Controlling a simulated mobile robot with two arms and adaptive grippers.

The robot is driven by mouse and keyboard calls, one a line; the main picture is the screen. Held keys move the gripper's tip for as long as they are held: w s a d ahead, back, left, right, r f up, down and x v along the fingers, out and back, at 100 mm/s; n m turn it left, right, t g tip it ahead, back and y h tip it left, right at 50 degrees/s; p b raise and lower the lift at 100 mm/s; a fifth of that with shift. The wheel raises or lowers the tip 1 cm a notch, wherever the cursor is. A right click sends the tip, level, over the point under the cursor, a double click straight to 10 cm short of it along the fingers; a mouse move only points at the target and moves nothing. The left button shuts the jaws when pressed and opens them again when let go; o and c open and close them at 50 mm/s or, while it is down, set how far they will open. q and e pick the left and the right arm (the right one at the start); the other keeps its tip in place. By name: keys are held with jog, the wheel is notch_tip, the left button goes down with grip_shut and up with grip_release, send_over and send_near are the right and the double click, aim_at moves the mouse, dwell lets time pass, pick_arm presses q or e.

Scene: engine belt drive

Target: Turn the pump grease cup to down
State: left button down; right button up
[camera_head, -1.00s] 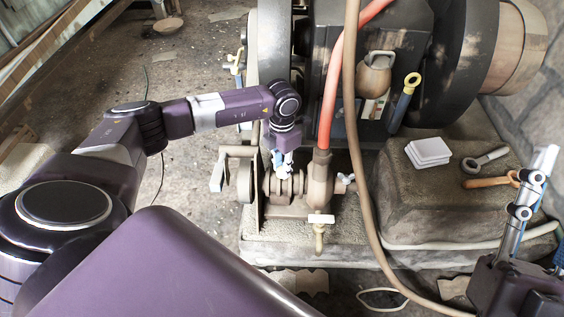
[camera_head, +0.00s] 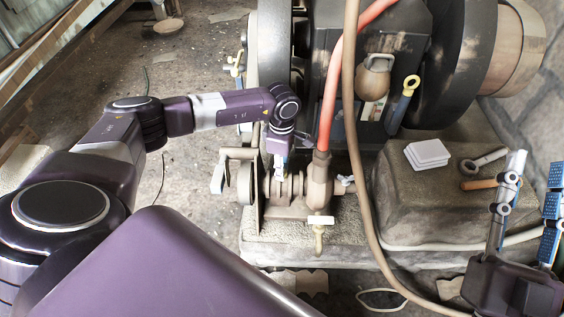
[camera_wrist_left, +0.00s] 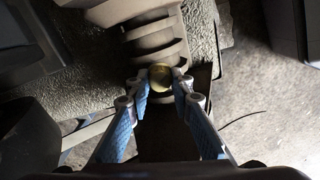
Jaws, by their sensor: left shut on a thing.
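The pump grease cup (camera_wrist_left: 160,76) is a small round brass cap, seen from above in the left wrist view. It sits on top of the ribbed grey pump body (camera_wrist_left: 155,32). My left gripper (camera_wrist_left: 161,82) is shut on it, with one blue-padded finger on each side. In the head view my left gripper (camera_head: 280,168) points down at the rusty pump (camera_head: 290,200), and the cup is hidden there by the gripper. My right gripper (camera_head: 535,175) is at the right edge, empty, its two fingers spread apart and pointing up.
A red hose (camera_head: 328,100) rises just right of my left gripper. A brown hose (camera_head: 357,170) hangs in front of the engine. A pale-handled tap (camera_head: 320,222) is at the pump's front. White pads (camera_head: 427,153) and tools (camera_head: 484,160) lie on the stone block (camera_head: 425,205).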

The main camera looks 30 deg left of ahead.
pick_arm(q)
jog(key=m, duration=0.3)
jog(key=shift+m, duration=1.5)
pick_arm(e)
jog(key=shift+s+r+t, duration=0.4)
jog(key=shift+s+r, duration=0.1)
jog(key=shift+r, duration=0.25)
jog(key=shift+y, duration=0.4)
jog(key=shift+h, duration=0.3)
pick_arm(q)
jog(key=c, duration=1.7)
grip_release()
jog(key=shift+c, duration=0.2)
pick_arm(e)
jog(key=shift+f, duration=0.2)
pick_arm(q)
jog(key=shift+r, duration=0.15)
pick_arm(e)
jog(key=shift+r, duration=0.15)
pick_arm(q)
notch_tip(320, 180, up, 12)
jog(key=shift+f, duration=0.1)
